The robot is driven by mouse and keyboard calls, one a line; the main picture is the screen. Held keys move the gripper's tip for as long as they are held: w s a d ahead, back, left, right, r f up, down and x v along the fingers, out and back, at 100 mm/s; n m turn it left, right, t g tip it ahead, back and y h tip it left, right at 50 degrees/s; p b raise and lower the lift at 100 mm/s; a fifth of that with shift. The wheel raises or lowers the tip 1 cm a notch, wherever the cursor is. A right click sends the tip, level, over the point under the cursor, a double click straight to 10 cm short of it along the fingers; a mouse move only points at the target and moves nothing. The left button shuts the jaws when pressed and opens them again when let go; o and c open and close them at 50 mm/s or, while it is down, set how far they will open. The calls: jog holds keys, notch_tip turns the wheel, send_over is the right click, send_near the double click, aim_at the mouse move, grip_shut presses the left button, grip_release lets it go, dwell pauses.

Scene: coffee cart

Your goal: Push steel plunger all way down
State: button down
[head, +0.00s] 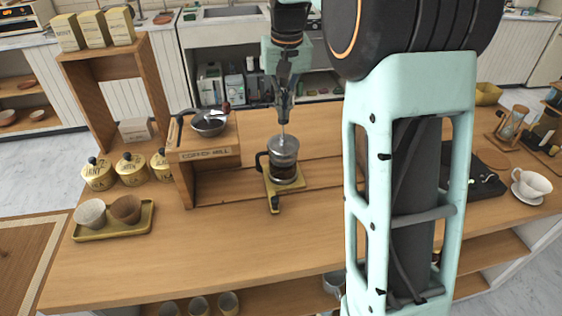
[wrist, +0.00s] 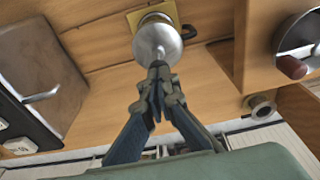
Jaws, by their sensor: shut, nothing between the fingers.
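The French press (head: 284,170) stands on a yellow trivet (head: 273,203) on the wooden counter. It has a clear body with dark contents, a metal lid and a black handle on its left. The steel plunger (head: 283,138) sticks up from the lid. My gripper (head: 283,121) is shut and empty directly above the plunger, pointing down. In the wrist view the shut fingertips (wrist: 158,66) overlap the top of the plunger over the round steel lid (wrist: 165,42). I cannot tell whether they touch it.
A wooden coffee mill stand (head: 208,155) with a metal bowl (head: 209,124) is left of the press. Yellow canisters (head: 131,169) and a tray with two cups (head: 113,232) are farther left. A white cup (head: 531,185) is at the right. The front counter is clear.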

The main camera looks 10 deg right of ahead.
aim_at(283, 121)
jog(key=shift+f+b, duration=1.1)
jog(key=shift+f, duration=0.8)
jog(key=shift+r, duration=0.15)
notch_tip(283, 121, up, 8)
jog(key=p, duration=0.7)
dwell(0.6)
